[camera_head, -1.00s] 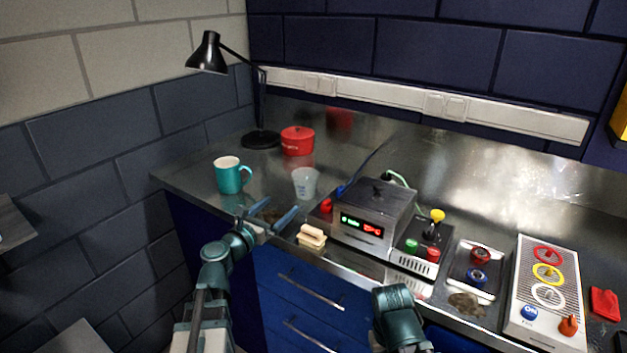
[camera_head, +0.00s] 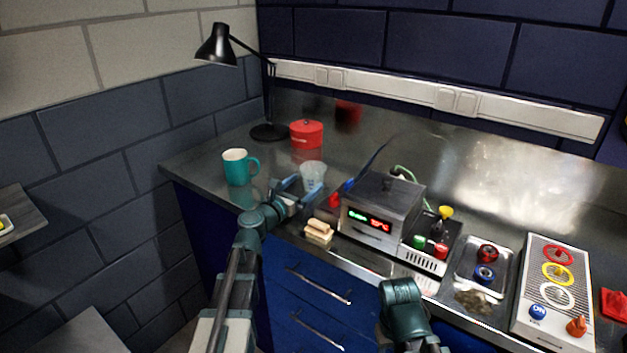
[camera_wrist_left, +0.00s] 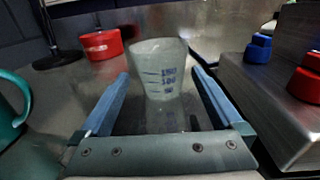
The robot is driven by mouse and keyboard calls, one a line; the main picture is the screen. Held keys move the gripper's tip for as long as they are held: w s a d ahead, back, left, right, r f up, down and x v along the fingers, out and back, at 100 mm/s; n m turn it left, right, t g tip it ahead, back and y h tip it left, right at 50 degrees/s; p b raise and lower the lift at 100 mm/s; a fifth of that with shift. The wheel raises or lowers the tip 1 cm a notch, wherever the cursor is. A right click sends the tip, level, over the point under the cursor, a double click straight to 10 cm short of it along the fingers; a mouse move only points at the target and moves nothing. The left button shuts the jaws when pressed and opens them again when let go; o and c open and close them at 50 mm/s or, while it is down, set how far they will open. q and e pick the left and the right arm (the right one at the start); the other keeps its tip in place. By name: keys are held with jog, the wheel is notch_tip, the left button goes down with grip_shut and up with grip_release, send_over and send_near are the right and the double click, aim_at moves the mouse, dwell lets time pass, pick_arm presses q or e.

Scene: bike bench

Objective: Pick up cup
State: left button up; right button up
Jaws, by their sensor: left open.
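A clear plastic measuring cup (camera_head: 312,173) with blue markings stands upright on the steel bench. It also shows in the left wrist view (camera_wrist_left: 160,75), ahead of and between the fingers. A teal mug (camera_head: 237,168) with a white inside stands to its left; part of it shows at the left edge of the wrist view (camera_wrist_left: 12,110). My left gripper (camera_head: 299,187) is open, with its blue fingers pointing at the clear cup from the near side. The fingers hide the cup's lower part in the head view. My right arm shows at the bottom, but its gripper fingers are not visible.
A red pot (camera_head: 306,134) and a black lamp (camera_head: 268,131) stand behind the cup. A metal box with a lit display (camera_head: 382,209) stands close on the right. A beige block (camera_head: 318,231) lies near the front edge.

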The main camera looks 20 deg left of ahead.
aim_at(319, 171)
pick_arm(q)
jog(key=shift+w, duration=0.1)
jog(key=x, duration=0.5)
jog(key=shift+d+r, duration=0.15)
jog(key=c, duration=1)
jog(key=shift+o, duration=0.2)
notch_tip(319, 171, up, 10)
jog(key=p, duration=1)
